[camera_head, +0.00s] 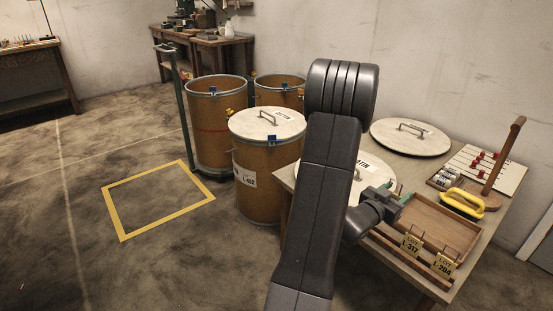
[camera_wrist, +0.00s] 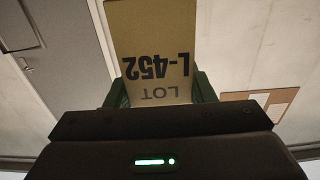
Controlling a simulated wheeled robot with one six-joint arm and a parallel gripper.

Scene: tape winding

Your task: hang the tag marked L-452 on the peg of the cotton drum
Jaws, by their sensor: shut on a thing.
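In the wrist view the tag reads LOT L-452, upside down, between the green fingers (camera_wrist: 160,88). I cannot make out this tag in the head view. A lidded brown drum (camera_head: 262,190) stands left of my arm with a white L-102 tag or label on its side. Two open brown drums, one at left (camera_head: 222,135) and one behind (camera_head: 280,92), stand beyond it.
A wooden tray (camera_head: 440,228) lies on the table, with tags L-317 (camera_head: 411,245) and L-204 (camera_head: 443,265) at its front edge. A yellow floor square (camera_head: 121,236) is empty.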

